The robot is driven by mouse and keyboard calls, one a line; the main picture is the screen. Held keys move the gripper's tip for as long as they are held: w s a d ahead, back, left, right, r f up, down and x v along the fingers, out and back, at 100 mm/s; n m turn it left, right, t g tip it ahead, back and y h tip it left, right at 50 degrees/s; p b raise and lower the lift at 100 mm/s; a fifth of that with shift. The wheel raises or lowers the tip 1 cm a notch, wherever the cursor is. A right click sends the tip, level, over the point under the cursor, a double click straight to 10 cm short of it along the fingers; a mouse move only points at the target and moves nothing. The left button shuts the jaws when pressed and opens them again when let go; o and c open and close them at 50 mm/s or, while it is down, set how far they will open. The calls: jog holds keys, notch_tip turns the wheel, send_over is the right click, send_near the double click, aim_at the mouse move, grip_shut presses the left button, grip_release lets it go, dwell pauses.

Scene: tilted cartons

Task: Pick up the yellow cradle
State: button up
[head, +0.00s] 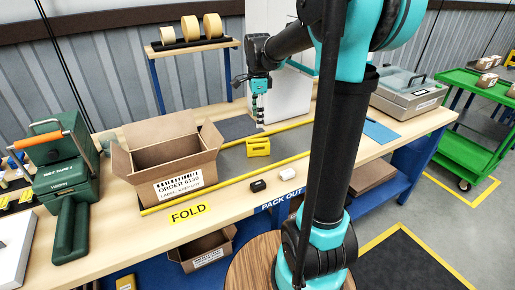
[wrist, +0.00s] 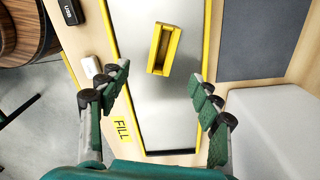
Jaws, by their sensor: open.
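The yellow cradle (head: 258,147) sits on the grey strip of the workbench, right of the open carton, in the head view. In the wrist view the yellow cradle (wrist: 163,49) shows from above as a block with a long slot, slightly tilted in the picture. My gripper (head: 258,97) hangs above the bench, behind and apart from the cradle. In the wrist view my gripper (wrist: 160,95) has its green fingers spread wide, with nothing between them. The cradle lies beyond the fingertips, near the middle of the picture.
An open carton (head: 172,160) stands left of the cradle. A small black box (head: 258,186) and a white item (head: 280,193) lie in front. Yellow rails (head: 285,166) border the grey strip. A grey case (head: 408,93) stands at the right. The strip around the cradle is clear.

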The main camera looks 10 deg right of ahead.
aim_at(258, 146)
notch_tip(258, 146, down, 9)
jog(key=shift+f, duration=0.1)
jog(key=shift+w+f, duration=0.15)
jog(key=shift+f, duration=1.2)
jog(key=shift+w+f, duration=0.1)
jog(key=shift+f, duration=1.2)
jog(key=c, duration=1.3)
jog(key=shift+r, duration=0.1)
